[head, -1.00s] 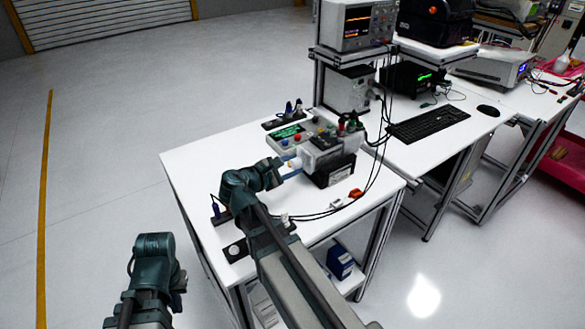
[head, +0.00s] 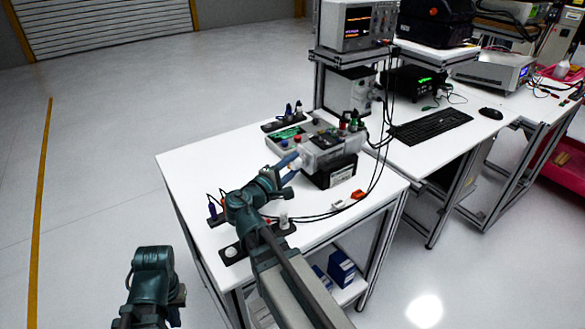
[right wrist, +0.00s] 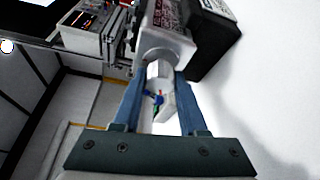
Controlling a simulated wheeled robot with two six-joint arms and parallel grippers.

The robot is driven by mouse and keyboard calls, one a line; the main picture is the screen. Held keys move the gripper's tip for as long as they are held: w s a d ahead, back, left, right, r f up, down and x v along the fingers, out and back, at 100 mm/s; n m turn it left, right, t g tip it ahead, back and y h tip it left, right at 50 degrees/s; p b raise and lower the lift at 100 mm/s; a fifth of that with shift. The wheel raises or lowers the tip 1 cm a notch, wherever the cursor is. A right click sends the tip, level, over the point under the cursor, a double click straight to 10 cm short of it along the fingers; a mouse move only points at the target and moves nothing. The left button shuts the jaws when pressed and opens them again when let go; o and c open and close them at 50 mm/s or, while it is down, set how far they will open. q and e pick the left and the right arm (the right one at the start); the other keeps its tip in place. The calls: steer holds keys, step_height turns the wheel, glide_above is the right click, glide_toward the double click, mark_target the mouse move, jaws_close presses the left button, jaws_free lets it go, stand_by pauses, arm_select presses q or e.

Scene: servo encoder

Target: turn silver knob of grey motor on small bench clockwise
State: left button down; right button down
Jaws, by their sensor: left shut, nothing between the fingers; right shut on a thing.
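The grey motor (head: 331,149) sits on a black block (head: 329,172) on the small white bench, its shaft end facing my right arm. My right gripper (head: 293,169) reaches it from the left, with its two blue fingers at that end. In the right wrist view, the fingers (right wrist: 160,98) are shut on the silver knob (right wrist: 159,72), one on each side. A pale end piece with small coloured marks (right wrist: 166,106) shows between them. In the head view the knob is mostly hidden by the fingers. My left gripper (head: 178,297) is shut and empty, low at the left, off the bench; its fingers are hard to make out.
Black cables, an orange connector (head: 358,194) and dark strips with plugs lie on the bench (head: 200,165). An oscilloscope (head: 357,25) stands on a shelf behind. The bench's left part is clear.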

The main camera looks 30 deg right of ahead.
stand_by(0.5)
steer(key=shift+c, duration=2.2)
jaws_free()
steer(key=shift+s+a, duration=0.1)
